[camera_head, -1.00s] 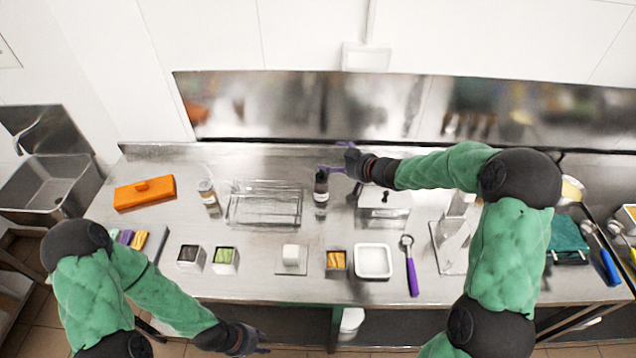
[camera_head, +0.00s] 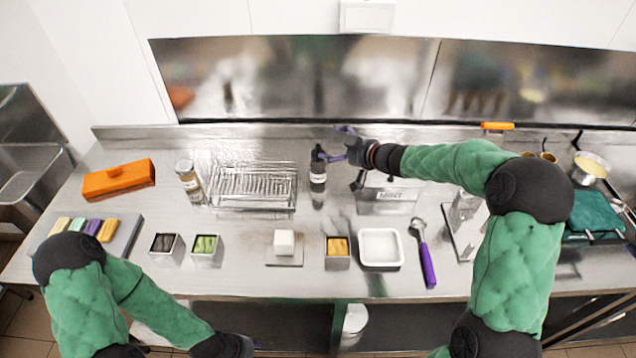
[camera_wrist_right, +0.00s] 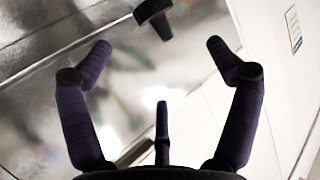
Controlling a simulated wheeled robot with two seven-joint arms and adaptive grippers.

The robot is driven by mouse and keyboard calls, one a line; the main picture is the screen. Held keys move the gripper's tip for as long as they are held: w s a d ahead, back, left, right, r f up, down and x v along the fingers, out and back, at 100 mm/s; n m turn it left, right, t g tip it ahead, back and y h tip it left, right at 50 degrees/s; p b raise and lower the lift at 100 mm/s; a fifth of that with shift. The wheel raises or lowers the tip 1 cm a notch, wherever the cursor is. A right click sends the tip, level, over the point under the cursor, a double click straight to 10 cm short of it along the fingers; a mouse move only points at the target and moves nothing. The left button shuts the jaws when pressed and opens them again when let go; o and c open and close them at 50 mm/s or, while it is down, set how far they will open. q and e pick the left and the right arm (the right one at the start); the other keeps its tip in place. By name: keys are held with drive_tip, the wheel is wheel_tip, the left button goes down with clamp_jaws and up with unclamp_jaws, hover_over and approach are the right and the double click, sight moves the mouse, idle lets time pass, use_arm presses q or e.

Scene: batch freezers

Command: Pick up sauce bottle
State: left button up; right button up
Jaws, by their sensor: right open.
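A dark sauce bottle (camera_head: 318,180) with a pale label stands upright on the steel counter, right of a clear ribbed tray. My right gripper (camera_head: 334,144) is open, with its purple fingers at the bottle's upper right, near its top. In the right wrist view, the open right gripper (camera_wrist_right: 159,46) has nothing between its fingers. A dark cap-like top (camera_wrist_right: 153,14), seemingly the bottle's, shows just beyond the fingertips. My left gripper (camera_head: 238,346) is at the bottom edge of the head view, and its fingers are cut off.
The clear tray (camera_head: 252,208) and a jar (camera_head: 188,182) stand left of the bottle. An orange lidded box (camera_head: 119,180) lies further left. Small containers, a white dish (camera_head: 380,248) and a purple-handled scoop (camera_head: 426,262) line the front. A steel dispenser (camera_head: 388,196) stands under my right forearm.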

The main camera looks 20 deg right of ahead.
sight(326, 170)
wheel_tip(326, 170, down, 10)
drive_tip(key=b, duration=0.5)
drive_tip(key=shift+w+f, duration=0.1)
drive_tip(key=shift+f, duration=0.15)
drive_tip(key=shift+w+a, duration=0.3)
drive_tip(key=shift+w, duration=0.2)
drive_tip(key=b+x, duration=0.2)
drive_tip(key=x, duration=0.3)
drive_tip(key=shift+w+a+f, duration=0.1)
drive_tip(key=shift+w+f, duration=0.05)
drive_tip(key=shift+w+a, duration=0.2)
drive_tip(key=shift+w, duration=0.15)
use_arm(q)
wheel_tip(326, 170, down, 8)
drive_tip(key=shift+f, duration=0.2)
use_arm(e)
drive_tip(key=c, duration=0.9)
